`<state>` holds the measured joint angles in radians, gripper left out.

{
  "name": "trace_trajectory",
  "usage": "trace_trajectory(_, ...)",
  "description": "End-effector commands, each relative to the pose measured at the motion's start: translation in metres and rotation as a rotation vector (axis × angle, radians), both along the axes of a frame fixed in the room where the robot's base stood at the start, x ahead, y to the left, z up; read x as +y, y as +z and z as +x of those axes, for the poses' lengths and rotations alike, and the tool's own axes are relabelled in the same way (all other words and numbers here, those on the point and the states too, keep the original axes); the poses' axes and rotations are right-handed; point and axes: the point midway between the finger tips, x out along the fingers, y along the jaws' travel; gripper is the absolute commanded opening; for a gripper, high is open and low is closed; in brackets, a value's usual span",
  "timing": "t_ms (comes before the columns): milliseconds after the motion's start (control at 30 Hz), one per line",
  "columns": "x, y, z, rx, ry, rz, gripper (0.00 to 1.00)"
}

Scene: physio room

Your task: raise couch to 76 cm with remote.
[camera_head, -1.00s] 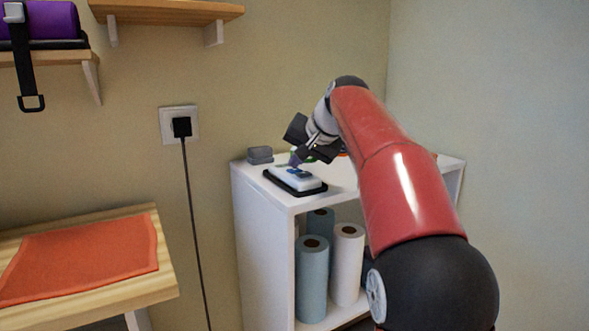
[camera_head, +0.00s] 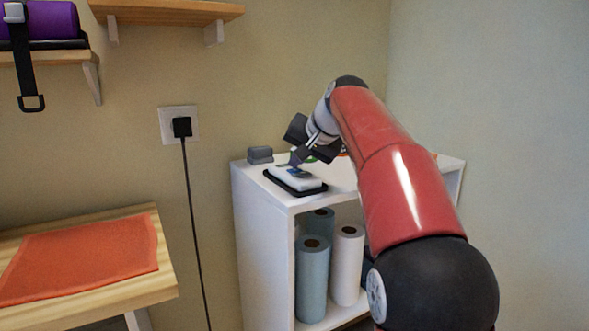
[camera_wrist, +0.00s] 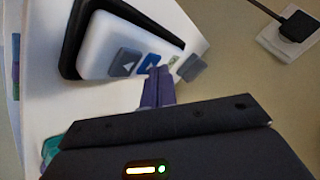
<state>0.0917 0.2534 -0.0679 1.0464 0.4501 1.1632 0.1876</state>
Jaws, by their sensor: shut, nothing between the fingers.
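The remote (camera_head: 290,182) is a white handset in a black tray on top of the white shelf unit. In the wrist view the remote (camera_wrist: 105,42) shows a grey button (camera_wrist: 125,62) with an arrow, a blue button (camera_wrist: 148,63) with an arrow, and a small pale panel beyond them. My gripper (camera_wrist: 159,72) is shut and empty, its fingertips right at the near edge of the blue button, partly covering it. I cannot tell whether they press it. In the head view my gripper (camera_head: 297,160) is over the remote. I see no couch or height readout I can read.
The white shelf unit (camera_head: 262,225) holds paper rolls (camera_head: 312,275) below. A wall socket (camera_head: 180,125) with a black plug and cable is at left. A wooden surface with an orange cloth (camera_head: 85,258) stands at lower left.

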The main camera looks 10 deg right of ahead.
Motion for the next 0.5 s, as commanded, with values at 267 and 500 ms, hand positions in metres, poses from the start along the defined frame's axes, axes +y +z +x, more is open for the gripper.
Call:
trace_trajectory(267, 0.000, 0.003, 0.000, 0.001, 0.001, 0.000, 0.00)
trace_trajectory(500, 0.000, 0.016, 0.000, 0.000, -0.001, -0.001, 0.00)
